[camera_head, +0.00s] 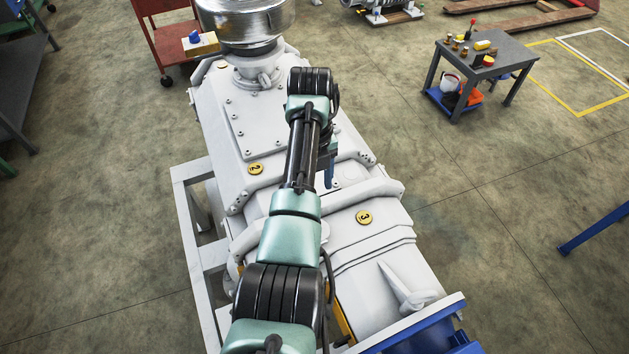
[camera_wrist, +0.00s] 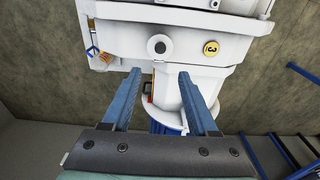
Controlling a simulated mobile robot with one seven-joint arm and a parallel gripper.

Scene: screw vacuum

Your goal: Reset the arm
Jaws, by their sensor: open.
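My arm reaches out over the white machine (camera_head: 235,120) in the head view, its links stretched forward above the casing. My gripper shows in the wrist view (camera_wrist: 157,98) as two blue fingers standing well apart, open and with nothing between them. The white machine also fills the upper middle of the wrist view (camera_wrist: 185,45), beyond the fingertips. A yellow round tag marked 3 (camera_wrist: 211,48) is on it there. In the head view, one blue finger (camera_head: 329,178) shows beside the arm, and the other is hidden.
A grey table (camera_head: 505,52) with small parts stands at the upper right. A red cart (camera_head: 150,35) stands at the upper left. The floor at right is mostly clear.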

